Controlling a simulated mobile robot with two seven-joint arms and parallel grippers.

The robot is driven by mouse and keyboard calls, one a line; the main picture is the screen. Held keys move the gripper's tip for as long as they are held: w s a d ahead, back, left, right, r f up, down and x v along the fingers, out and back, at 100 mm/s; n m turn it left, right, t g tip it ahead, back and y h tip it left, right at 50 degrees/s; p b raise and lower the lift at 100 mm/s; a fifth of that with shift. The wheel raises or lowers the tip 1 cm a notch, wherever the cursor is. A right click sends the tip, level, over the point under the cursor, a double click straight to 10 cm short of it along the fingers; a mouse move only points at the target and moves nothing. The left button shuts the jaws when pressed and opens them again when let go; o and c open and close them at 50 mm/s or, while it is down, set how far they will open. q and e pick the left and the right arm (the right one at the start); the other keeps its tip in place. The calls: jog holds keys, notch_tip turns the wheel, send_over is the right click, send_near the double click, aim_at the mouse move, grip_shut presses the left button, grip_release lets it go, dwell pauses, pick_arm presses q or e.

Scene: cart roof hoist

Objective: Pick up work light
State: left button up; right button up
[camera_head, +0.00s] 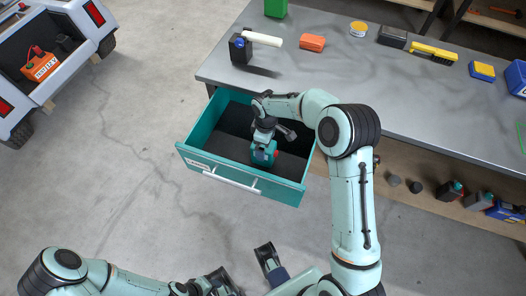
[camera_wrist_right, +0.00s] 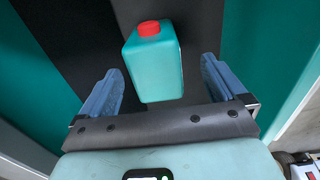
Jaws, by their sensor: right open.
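My right gripper (camera_head: 264,146) reaches down into the open teal drawer (camera_head: 196,157). In the right wrist view the right gripper (camera_wrist_right: 160,68) is open, its two blue fingers wide apart. A teal bottle (camera_wrist_right: 153,75) with a red cap lies between and just beyond the fingers, not gripped. The bottle (camera_head: 265,156) is partly hidden by the gripper in the head view. I cannot make out a work light for certain. A black block with a blue knob (camera_head: 239,48) stands on the workbench. Parts of my left gripper (camera_head: 243,270) show at the bottom edge, cut off.
The grey workbench (camera_head: 330,75) holds a white roll (camera_head: 263,39), an orange block (camera_head: 312,42) and a yellow tool (camera_head: 433,53). Several items stand on the shelf below, at right. A white cart (camera_head: 60,60) with an orange box (camera_head: 40,65) is at upper left. The floor between is clear.

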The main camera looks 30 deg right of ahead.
aim_at(268, 162)
jog(key=f, duration=0.4)
jog(key=w+f, duration=0.1)
jog(key=f, duration=0.1)
jog(key=shift+w+f+b, duration=0.1)
jog(key=shift+f+b, duration=0.15)
jog(key=shift+b, duration=0.15)
jog(key=c, duration=1.2)
